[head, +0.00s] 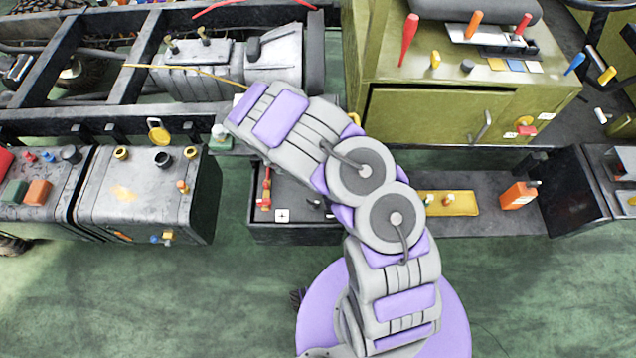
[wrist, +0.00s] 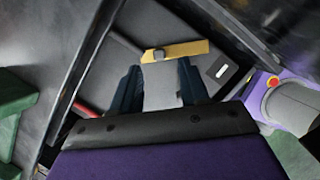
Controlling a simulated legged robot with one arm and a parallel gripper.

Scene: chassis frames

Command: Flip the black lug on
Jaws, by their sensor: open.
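My gripper (wrist: 159,72) is open. A pale grey part shows between the fingers. In the head view my arm hides the gripper and the lug.
The dark tray (head: 288,234) lies below my arm, with a red lever (head: 266,188) at its left. A grey tank (head: 143,200) stands left; an olive cabinet (head: 425,114) rises behind right. An orange block (head: 518,196) sits farther right. Green floor in front is clear.

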